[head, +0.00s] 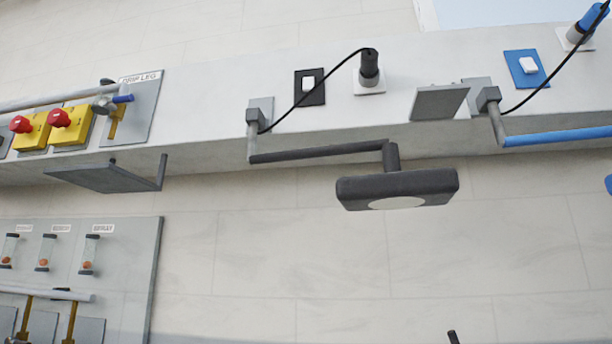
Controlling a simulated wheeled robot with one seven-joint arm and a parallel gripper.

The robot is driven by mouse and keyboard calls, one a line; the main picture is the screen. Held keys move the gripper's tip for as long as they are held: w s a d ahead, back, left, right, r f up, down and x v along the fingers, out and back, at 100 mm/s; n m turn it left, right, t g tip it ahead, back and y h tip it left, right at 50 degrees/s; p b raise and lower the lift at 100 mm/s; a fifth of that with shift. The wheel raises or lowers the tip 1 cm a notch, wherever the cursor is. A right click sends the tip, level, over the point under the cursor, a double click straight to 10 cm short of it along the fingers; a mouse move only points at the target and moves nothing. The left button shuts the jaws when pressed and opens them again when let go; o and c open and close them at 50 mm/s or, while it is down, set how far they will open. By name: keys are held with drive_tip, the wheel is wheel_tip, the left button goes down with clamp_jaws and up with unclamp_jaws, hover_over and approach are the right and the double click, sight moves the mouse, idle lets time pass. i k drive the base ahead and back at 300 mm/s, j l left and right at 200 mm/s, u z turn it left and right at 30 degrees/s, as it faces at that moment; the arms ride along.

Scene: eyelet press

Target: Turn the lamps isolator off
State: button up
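No label reading "lamps" is legible, so I cannot tell which control is the lamps isolator. A black plate with a white rocker switch (309,86) is on the pale wall channel, above a dark lamp (398,188) on a jointed arm. A blue plate with a white rocker switch (526,69) is farther right. Two yellow boxes with red knobs (66,126) are at the left. The switch positions are too small to tell. My gripper is not in view.
A black plug (370,72) sits in a socket, its cable running to the lamp arm's bracket. A blue plug (587,22) is at top right. A "DRIP LEG" plate (140,112) bears a valve. A grey shelf (105,176) juts out below. A gauge panel (140,280) is lower left.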

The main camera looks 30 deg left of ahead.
sight(20, 125)
drive_tip(key=u, duration=2.15)
drive_tip(key=i+l+u, duration=0.1)
drive_tip(key=i+u, duration=0.25)
drive_tip(key=i, duration=0.25)
drive_tip(key=i+l+u, duration=0.3)
drive_tip(key=i, duration=0.25)
drive_tip(key=i+l+u, duration=0.35)
drive_tip(key=i, duration=0.2)
